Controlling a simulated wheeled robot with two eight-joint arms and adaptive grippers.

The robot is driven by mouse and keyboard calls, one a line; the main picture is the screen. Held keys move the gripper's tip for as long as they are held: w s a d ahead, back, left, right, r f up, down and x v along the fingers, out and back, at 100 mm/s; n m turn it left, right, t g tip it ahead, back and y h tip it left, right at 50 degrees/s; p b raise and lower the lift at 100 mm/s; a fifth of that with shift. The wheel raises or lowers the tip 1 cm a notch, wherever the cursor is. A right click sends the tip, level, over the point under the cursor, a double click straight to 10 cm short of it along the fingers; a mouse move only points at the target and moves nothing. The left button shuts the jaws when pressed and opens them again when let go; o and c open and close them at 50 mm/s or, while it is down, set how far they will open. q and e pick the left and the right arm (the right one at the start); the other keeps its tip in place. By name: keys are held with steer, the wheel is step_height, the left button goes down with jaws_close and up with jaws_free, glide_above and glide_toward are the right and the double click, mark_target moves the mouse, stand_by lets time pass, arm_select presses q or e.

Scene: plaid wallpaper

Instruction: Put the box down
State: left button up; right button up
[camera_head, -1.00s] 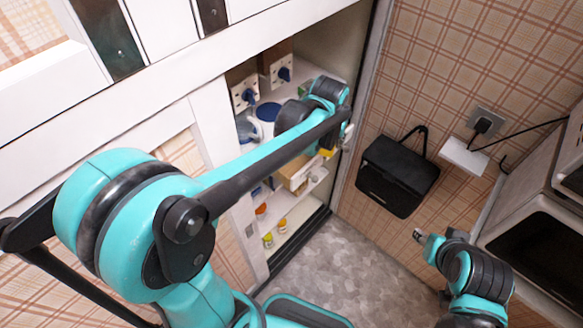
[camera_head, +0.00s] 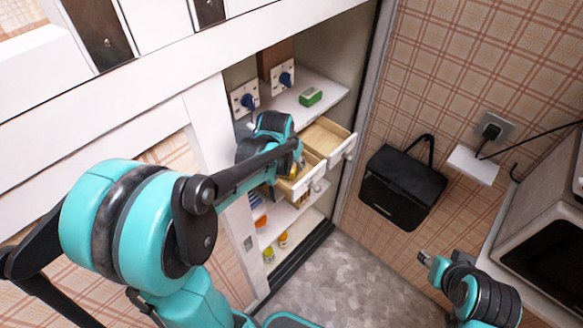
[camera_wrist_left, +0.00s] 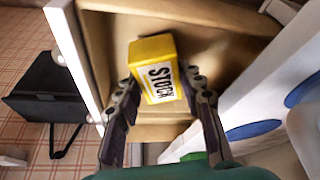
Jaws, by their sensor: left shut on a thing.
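The box is yellow with a white "STOCK" label (camera_wrist_left: 158,70). It sits between the two fingers of my left gripper (camera_wrist_left: 163,84) in the left wrist view, over or inside an open wooden drawer (camera_wrist_left: 225,55). I cannot tell whether it touches the drawer floor. In the head view my left gripper (camera_head: 293,170) is at the left open drawer (camera_head: 304,187), and only a sliver of yellow shows there. My right gripper (camera_head: 425,258) is low at the right, away from the cupboard, too small to read its jaws.
A second open drawer (camera_head: 328,138) is to the right, under a shelf with a green box (camera_head: 310,96). Several small jars stand on the lower shelves. A black bag (camera_head: 402,188) hangs on the plaid wall. The grey floor (camera_head: 335,275) is clear.

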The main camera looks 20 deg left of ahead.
arm_select(q)
steer(key=shift+f, duration=0.75)
steer(key=shift+r, duration=0.1)
arm_select(e)
steer(key=shift+f, duration=0.3)
arm_select(q)
steer(key=o, duration=1.2)
arm_select(e)
steer(key=shift+f, duration=0.1)
